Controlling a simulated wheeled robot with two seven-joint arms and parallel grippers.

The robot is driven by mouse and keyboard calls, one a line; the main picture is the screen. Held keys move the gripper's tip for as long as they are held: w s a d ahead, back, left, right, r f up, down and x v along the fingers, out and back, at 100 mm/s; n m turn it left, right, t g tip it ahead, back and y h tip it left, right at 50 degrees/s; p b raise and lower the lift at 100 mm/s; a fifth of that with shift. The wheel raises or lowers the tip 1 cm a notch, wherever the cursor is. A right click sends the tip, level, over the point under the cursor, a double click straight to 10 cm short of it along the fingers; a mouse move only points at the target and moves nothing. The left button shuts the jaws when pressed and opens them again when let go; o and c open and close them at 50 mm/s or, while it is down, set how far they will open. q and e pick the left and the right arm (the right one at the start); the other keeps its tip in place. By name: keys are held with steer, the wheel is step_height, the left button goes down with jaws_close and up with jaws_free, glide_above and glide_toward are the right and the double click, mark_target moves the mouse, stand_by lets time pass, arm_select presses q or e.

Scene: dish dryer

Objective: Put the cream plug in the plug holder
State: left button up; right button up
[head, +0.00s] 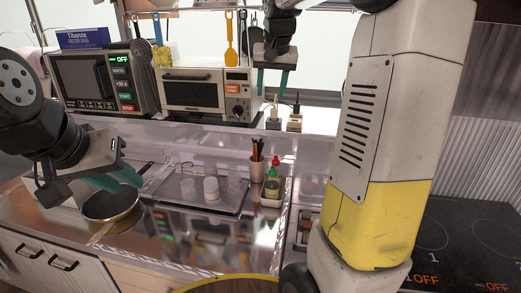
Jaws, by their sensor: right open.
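My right gripper (272,93) hangs fingers-down beside the toaster oven, open, its two teal fingers apart. Just below the fingers, on the ledge, a small cream plug (275,112) stands upright at a small dark block. It looks just below the fingertips; whether they touch it is too small to tell. Beside it on the right, a dark plug (297,106) stands in a beige block (295,122), which looks like a plug holder. My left gripper (116,180) is at the left over the counter, near the pan; its finger gap is unclear.
A microwave (85,80) and toaster oven (205,90) stand on the ledge left of the plugs. Utensils hang behind.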

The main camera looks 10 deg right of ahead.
steer(key=s+a+f+n+y, duration=0.1)
steer(key=s+a+f, duration=0.2)
steer(key=s, duration=1)
steer(key=s+a+f+n+t+y, duration=0.1)
steer(key=s+a+f, duration=0.3)
steer(key=s, duration=1)
steer(key=shift+a+n+y, duration=0.25)
steer(key=shift+n+y, duration=0.05)
steer(key=shift+n, duration=0.4)
steer(key=shift+s+r, duration=0.1)
